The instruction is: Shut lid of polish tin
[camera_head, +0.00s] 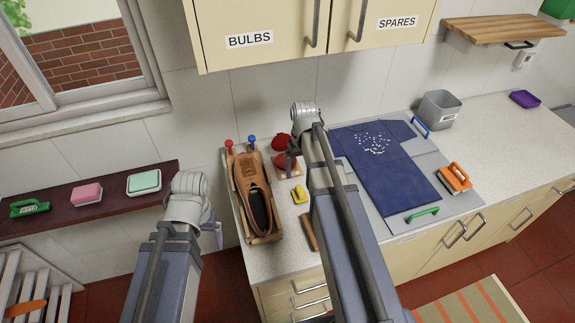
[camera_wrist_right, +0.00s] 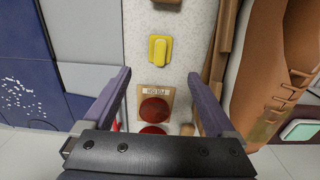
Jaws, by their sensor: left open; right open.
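The polish tin shows in the right wrist view as a dark red disc (camera_wrist_right: 153,108) on a small brown labelled mat (camera_wrist_right: 144,89). A second red round part (camera_wrist_right: 152,131) lies just beyond it, partly hidden by my gripper body. In the head view a red round part (camera_head: 281,142) shows beside my right wrist, which hides much of the tin. I cannot tell the lid's exact angle. My right gripper (camera_wrist_right: 160,78) is open and empty, its fingers to either side of the mat in the picture. My left gripper (camera_head: 216,224) is away to the left, apart from the counter things.
A brown shoe (camera_head: 253,195) in a wooden holder stands left of the tin. A yellow block (camera_head: 299,195) lies in front. A folded blue garment (camera_head: 390,175) lies on a grey board to the right. Cream cupboards (camera_head: 270,60) hang above. The counter's far right is mostly clear.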

